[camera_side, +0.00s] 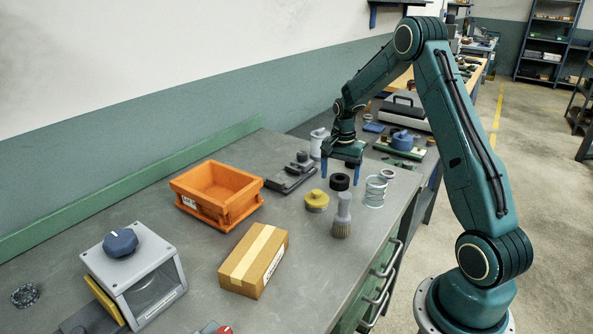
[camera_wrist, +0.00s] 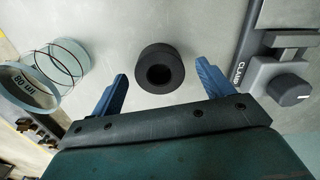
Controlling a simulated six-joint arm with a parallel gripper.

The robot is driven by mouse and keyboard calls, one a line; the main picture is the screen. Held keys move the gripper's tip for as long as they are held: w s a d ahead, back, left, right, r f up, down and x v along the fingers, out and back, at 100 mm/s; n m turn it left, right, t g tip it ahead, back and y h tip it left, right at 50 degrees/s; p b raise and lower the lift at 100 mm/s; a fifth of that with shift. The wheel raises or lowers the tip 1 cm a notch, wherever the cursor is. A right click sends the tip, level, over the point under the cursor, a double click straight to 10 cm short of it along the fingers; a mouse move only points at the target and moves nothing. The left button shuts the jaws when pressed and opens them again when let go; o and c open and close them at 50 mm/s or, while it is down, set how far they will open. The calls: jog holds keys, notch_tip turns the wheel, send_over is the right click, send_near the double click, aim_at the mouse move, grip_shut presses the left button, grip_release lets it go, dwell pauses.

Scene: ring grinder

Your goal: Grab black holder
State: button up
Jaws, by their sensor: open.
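The black holder, a short thick cylinder with a round hole, stands on the grey workbench and shows in the side view (camera_side: 340,182) and the wrist view (camera_wrist: 159,69). My gripper (camera_side: 341,174) is over the bench by the holder, with its two blue fingers pointing down. In the wrist view my gripper (camera_wrist: 162,72) is open and empty. The holder appears between and slightly beyond the fingertips there, with a visible gap on each side. I cannot tell the exact height of the fingertips above it.
A clear ring-shaped part with dark bands (camera_side: 375,191), a brush (camera_side: 342,215) and a yellow round part (camera_side: 317,201) stand close by. A dark clamp (camera_wrist: 285,75) lies on the other side. An orange bin (camera_side: 216,192) and cardboard box (camera_side: 254,260) are farther off.

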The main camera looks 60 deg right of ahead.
aim_at(340, 177)
jog(key=shift+f, duration=0.7)
jog(key=c, duration=1.1)
jog(key=shift+r, duration=0.15)
notch_tip(340, 177, up, 20)
dwell(0.5)
